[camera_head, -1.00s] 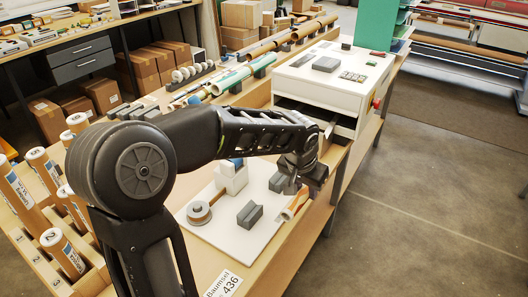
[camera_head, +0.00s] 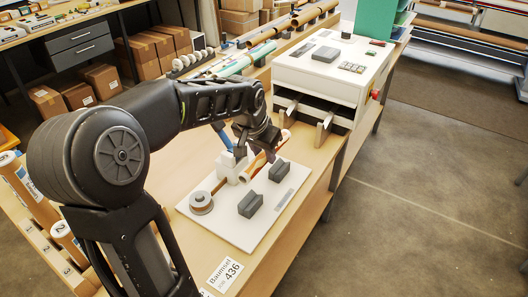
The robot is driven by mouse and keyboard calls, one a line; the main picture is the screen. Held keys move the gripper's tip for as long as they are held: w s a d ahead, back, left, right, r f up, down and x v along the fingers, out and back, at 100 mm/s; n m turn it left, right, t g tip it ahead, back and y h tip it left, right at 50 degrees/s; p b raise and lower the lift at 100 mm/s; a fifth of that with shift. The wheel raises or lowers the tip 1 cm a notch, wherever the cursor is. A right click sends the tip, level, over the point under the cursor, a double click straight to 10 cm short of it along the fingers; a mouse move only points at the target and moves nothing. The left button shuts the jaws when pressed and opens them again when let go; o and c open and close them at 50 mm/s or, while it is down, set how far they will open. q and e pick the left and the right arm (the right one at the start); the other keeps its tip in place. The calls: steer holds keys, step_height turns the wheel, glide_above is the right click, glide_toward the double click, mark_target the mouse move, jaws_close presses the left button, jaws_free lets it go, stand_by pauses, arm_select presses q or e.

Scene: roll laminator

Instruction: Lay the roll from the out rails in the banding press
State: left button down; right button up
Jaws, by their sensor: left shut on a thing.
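My left gripper (camera_head: 267,145) is shut on a short roll (camera_head: 256,164) with a tan surface. It holds the roll tilted above the back part of the banding press's white base (camera_head: 238,230), beside the white post with a blue lever (camera_head: 227,140). The press has two grey cradle blocks (camera_head: 250,204), the other one (camera_head: 279,171) farther back, and both look empty. The roll is apart from the blocks, to their left and behind. The two out rails (camera_head: 323,130) stick out from the laminator and look bare. My right gripper is not in view.
The white laminator (camera_head: 332,75) stands behind the press on the wooden bench. A brown tape reel (camera_head: 201,201) sits at the base's left. A rack of upright labelled rolls (camera_head: 26,190) stands at the left. A label card (camera_head: 225,273) lies at the front.

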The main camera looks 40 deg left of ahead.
arm_select(q)
step_height(320, 180, down, 8)
steer(key=b, duration=0.5)
steer(key=shift+r, duration=0.15)
steer(key=shift+f+b, duration=0.7)
steer(key=shift+f, duration=0.05)
steer(key=c, duration=1)
jaws_free()
steer(key=shift+f, duration=0.1)
steer(key=shift+s, duration=0.1)
